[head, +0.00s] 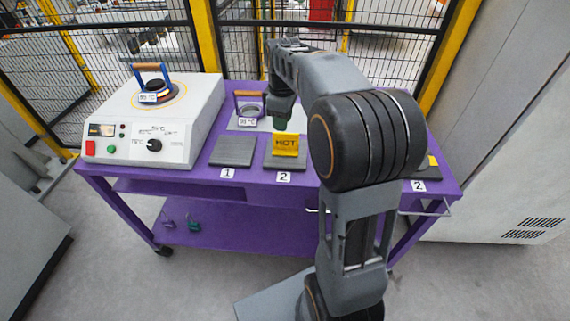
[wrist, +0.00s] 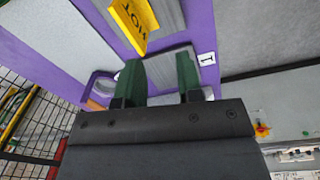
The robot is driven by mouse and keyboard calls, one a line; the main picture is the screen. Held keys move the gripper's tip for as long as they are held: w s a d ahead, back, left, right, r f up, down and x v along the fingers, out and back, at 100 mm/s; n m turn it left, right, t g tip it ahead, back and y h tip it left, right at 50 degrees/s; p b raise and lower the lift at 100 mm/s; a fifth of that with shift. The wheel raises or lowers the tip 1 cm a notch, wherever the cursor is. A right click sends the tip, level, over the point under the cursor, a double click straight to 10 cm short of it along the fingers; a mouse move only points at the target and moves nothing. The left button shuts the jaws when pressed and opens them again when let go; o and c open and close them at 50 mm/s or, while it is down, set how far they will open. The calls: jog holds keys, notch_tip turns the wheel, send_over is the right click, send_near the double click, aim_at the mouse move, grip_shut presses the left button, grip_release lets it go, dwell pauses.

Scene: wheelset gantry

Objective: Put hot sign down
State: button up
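The yellow hot sign (head: 285,144) stands on the dark pad (head: 279,162) above the front label 2. In the wrist view the hot sign (wrist: 133,22) shows at the top, beyond my left finger and not between the fingers. My gripper (head: 281,122) is just behind and above the sign in the head view. In the wrist view my gripper (wrist: 158,72) has its green fingers apart, with nothing held between them. Whether a finger touches the sign cannot be told.
An empty dark pad (head: 233,151) lies left of the sign, above label 1. A white heater (head: 155,115) bears a ring with a handle at the left. Another handled ring (head: 250,110) stands behind the pads. Another pad (head: 423,171) with something yellow lies right, partly behind my arm.

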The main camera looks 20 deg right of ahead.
jog(key=s+a+f+m+t, duration=0.1)
jog(key=s+a+f+m, duration=0.2)
jog(key=s, duration=0.6)
jog(key=s+a+f+m+t, duration=0.1)
jog(key=s+a+f+m, duration=0.2)
jog(key=s+m, duration=0.3)
jog(key=s+a, duration=0.1)
jog(key=s, duration=0.2)
jog(key=shift+a+f+m, duration=0.2)
jog(key=shift+a+m, duration=0.2)
jog(key=shift+s+r, duration=0.1)
jog(key=shift+r, duration=0.05)
